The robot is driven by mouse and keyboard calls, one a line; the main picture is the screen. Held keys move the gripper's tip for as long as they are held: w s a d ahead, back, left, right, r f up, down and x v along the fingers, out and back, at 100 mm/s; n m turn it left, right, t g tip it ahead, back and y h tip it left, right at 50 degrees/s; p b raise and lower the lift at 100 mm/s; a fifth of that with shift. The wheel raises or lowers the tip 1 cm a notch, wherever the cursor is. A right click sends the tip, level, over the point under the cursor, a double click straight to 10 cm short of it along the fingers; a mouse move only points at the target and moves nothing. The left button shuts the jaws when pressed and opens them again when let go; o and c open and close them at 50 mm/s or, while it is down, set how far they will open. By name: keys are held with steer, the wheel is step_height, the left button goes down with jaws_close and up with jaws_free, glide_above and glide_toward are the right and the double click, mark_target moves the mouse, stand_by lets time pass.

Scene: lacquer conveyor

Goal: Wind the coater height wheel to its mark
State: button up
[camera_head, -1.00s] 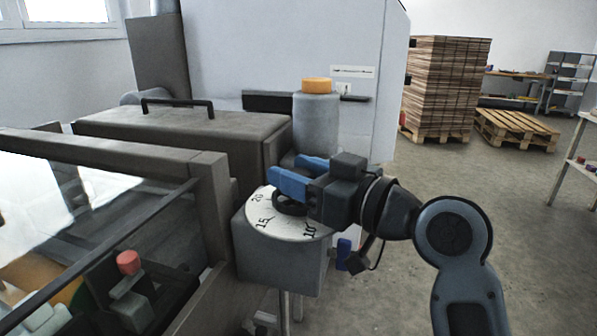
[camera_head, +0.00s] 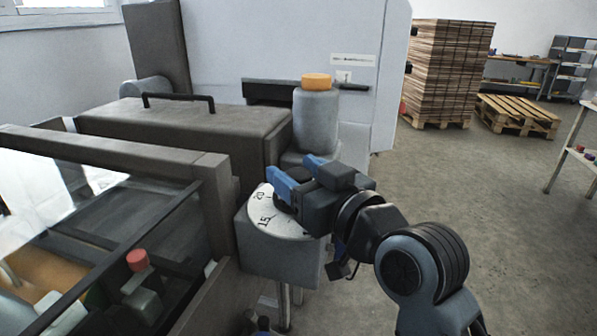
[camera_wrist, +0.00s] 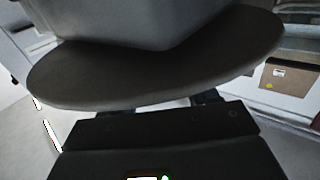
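The coater height wheel (camera_head: 283,203) is a small dark wheel, mostly hidden under my gripper. It sits over a white dial (camera_head: 262,221) on a grey box (camera_head: 275,254). The dial's 20 and 15 show; my gripper hides its right part, and I cannot make out a mark. My gripper (camera_head: 291,168) is at the wheel, its blue fingers apart with a gap between them. Whether they press on the wheel is unclear. In the wrist view a large dark curved shape (camera_wrist: 150,75), probably the wheel, fills the space before my gripper; the fingertips are hidden.
A grey cylinder with an orange cap (camera_head: 317,83) stands just behind the dial. The machine's dark frame (camera_head: 215,200) and handled cover (camera_head: 190,125) lie left. A pallet (camera_head: 517,113) and stacked boards (camera_head: 450,75) stand far back.

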mark_target(306, 180)
steer(key=shift+o, duration=0.6)
steer(key=shift+s, duration=0.1)
steer(key=b+v, duration=0.1)
steer(key=v, duration=0.6)
steer(key=shift+s+d+r, duration=0.1)
steer(key=shift+s+d, duration=0.1)
steer(key=shift+s, duration=0.1)
